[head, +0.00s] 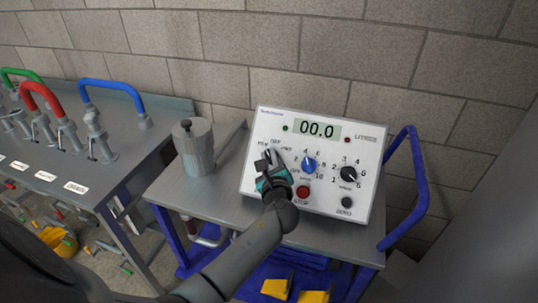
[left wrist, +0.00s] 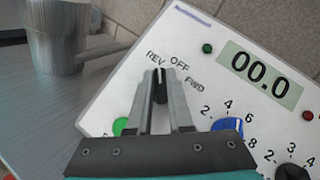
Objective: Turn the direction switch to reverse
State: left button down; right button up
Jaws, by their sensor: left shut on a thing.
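The direction switch (left wrist: 160,88) is a small black knob on the white control panel (head: 262,125), with REV, OFF and FWD printed around it. In the left wrist view its upper end points straight up the picture, close to the REV label (left wrist: 156,59) and turned away from OFF. My left gripper (head: 268,162) is shut on this switch; its two grey fingers also show in the left wrist view (left wrist: 160,98), one on each side of the knob. In the head view the gripper hides most of the switch. My right gripper is not in view.
The display (head: 317,129) reads 00.0. A blue knob (head: 309,165), a black knob (head: 348,174) and a red stop button (head: 303,192) sit close to the gripper's right. A metal pot (head: 195,150) stands left of the panel on the grey cart top (head: 215,203).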

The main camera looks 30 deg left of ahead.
pick_arm(q)
jog(key=shift+n+g+y, duration=0.3)
jog(key=shift+n+g, duration=0.3)
jog(key=shift+n, duration=0.2)
jog(key=c, duration=0.8)
grip_release()
jog(key=p+v, duration=0.2)
jog(key=v, duration=1.3)
jog(key=shift+s+d, duration=0.1)
jog(key=shift+s, duration=0.05)
jog(key=shift+f, duration=0.1)
